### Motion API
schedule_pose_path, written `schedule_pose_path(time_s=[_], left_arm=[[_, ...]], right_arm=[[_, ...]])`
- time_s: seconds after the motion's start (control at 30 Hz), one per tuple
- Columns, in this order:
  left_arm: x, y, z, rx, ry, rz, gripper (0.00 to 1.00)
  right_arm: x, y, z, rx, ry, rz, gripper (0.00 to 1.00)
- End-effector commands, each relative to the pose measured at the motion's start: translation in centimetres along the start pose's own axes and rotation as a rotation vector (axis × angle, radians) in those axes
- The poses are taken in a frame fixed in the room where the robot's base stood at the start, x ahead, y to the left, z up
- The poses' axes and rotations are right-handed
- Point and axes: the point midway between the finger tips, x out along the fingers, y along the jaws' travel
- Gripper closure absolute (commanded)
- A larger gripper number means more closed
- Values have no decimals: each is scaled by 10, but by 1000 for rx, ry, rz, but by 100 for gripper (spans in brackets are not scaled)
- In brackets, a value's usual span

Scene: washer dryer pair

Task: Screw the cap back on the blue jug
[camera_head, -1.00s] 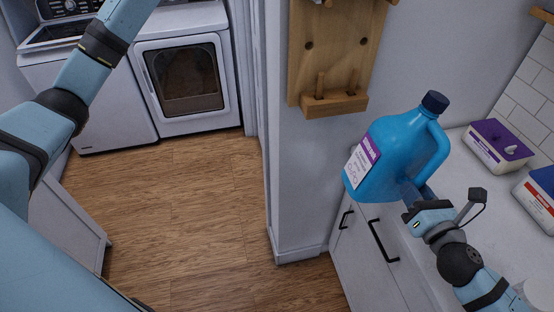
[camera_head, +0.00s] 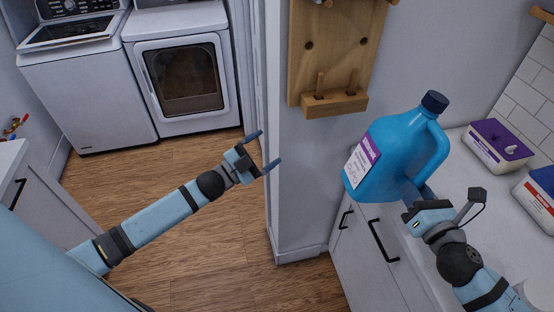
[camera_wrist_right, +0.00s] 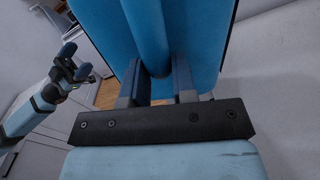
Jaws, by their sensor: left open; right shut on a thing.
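The blue jug (camera_head: 392,150) is upright at the right in the head view, with a purple and white label and a dark cap (camera_head: 435,102) sitting on its neck. Whether the cap is screwed tight cannot be told. My right gripper (camera_head: 412,192) is shut on the jug's handle; the right wrist view shows its two fingers (camera_wrist_right: 158,85) on either side of the blue handle (camera_wrist_right: 148,35). My left gripper (camera_head: 265,150) is open and empty, left of the jug and well apart from it. It also shows in the right wrist view (camera_wrist_right: 78,60).
A counter (camera_head: 480,195) at the right holds a purple-lidded tub (camera_head: 496,146) and a blue and white box (camera_head: 540,195). A wooden wall rack (camera_head: 334,104) hangs behind the jug. A wall corner (camera_head: 300,190) stands between the arms. A washer (camera_head: 85,95) and dryer (camera_head: 185,80) stand back left.

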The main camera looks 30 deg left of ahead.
Motion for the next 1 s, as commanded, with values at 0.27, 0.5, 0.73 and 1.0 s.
schedule_pose_path(time_s=[0.27, 0.5, 0.73, 1.0], left_arm=[[-96, 149, 17, -401, -495, 16, 22], [-166, 228, 2, -633, -808, 41, 22], [-189, 250, -6, -704, -908, 51, 22], [-189, 251, -6, -704, -910, 52, 22]], right_arm=[[0, 0, 1, -1, -2, 1, 100], [0, 0, 1, -1, -2, 1, 100], [0, 0, 1, -1, -2, 1, 100], [0, 1, 2, -1, -4, 2, 100]])
